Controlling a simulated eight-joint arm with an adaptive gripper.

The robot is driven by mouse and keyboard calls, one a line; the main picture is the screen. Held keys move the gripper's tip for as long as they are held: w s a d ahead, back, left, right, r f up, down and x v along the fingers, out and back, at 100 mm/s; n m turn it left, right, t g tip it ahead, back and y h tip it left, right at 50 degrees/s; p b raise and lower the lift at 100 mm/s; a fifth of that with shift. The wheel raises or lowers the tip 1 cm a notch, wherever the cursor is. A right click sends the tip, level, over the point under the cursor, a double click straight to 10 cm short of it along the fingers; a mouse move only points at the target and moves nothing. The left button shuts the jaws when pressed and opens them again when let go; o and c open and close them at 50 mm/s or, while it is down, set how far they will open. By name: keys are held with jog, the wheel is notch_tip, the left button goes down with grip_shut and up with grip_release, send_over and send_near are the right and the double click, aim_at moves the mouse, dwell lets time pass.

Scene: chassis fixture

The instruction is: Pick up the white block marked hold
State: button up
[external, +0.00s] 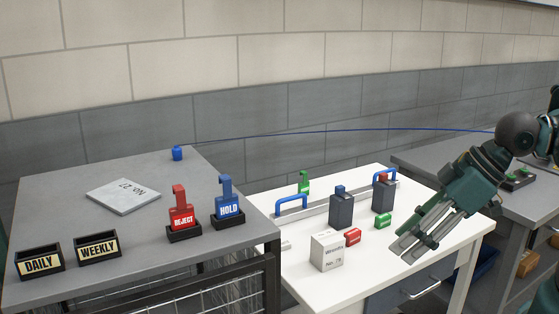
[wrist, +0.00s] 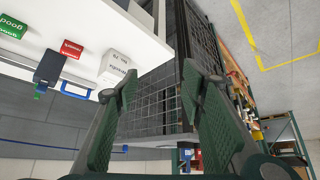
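The word HOLD is readable on a blue upright tag (external: 228,209) in a black base on the grey table. My gripper (external: 404,249) is over the right part of the white table, right of the white block. In the wrist view my gripper (wrist: 160,83) is open, with nothing between its fingers.
A red block (external: 352,237) and a green block (external: 383,221) lie near the white block. Dark grey holders (external: 341,207) and a rail with blue handles (external: 291,205) stand behind. The grey table (external: 80,210) bears a red REJECT tag (external: 181,212) and DAILY and WEEKLY trays.

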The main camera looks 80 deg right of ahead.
dwell(0.3)
jog(key=shift+c, duration=1.2)
jog(key=shift+w+r, duration=0.1)
